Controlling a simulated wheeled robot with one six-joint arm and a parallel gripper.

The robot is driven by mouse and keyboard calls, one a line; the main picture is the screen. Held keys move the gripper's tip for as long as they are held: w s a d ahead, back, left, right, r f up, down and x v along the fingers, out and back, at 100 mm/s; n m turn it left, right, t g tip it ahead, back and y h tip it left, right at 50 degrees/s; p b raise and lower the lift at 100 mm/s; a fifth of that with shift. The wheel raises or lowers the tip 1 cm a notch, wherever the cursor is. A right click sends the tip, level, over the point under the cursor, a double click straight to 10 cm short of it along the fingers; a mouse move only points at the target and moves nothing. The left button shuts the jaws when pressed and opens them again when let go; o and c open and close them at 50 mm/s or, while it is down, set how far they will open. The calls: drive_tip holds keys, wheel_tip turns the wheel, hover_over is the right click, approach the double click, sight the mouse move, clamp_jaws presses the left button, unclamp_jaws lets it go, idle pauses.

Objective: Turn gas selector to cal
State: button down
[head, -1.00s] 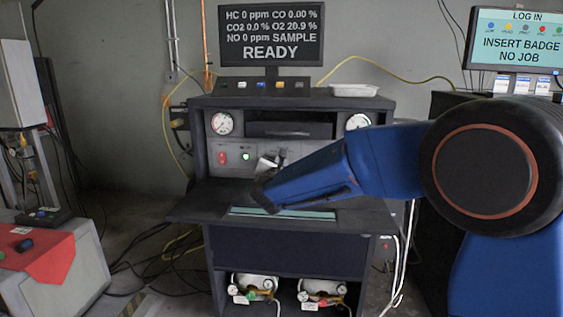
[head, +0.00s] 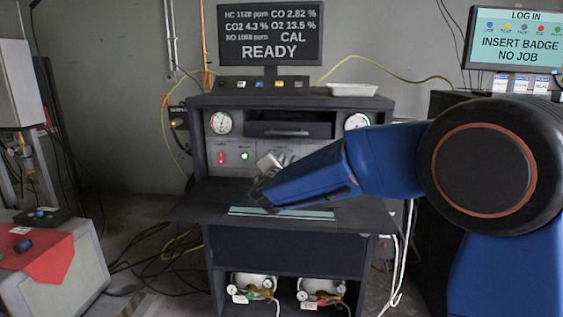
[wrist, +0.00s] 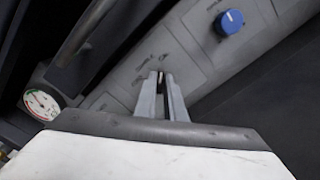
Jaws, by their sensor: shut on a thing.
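The gas selector (wrist: 157,78) is a small dark lever on the grey front panel. In the wrist view it shows between my fingertips, mostly hidden by them. My gripper (wrist: 161,80) is shut on it. In the head view my gripper (head: 270,162) is at the panel, right of the green-lit button, and the selector cannot be made out there. The screen (head: 270,35) above the cabinet reads "CAL" and "READY", with CO 2.82 %, CO2 4.3 % and O2 13.5 %.
A blue knob (wrist: 229,22) is on the panel near my fingers. A red switch (head: 221,157) and a green button (head: 245,155) are left of my gripper. A gauge (head: 221,123) is above them. A shelf (head: 200,205) juts out below my gripper.

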drive_tip(key=shift+f, duration=0.1)
drive_tip(key=c, duration=1.8)
unclamp_jaws()
drive_tip(key=shift+c, duration=0.2)
drive_tip(key=shift+s, duration=0.1)
drive_tip(key=s, duration=1.7)
drive_tip(key=shift+s+a, duration=0.15)
drive_tip(key=shift+a, duration=0.1)
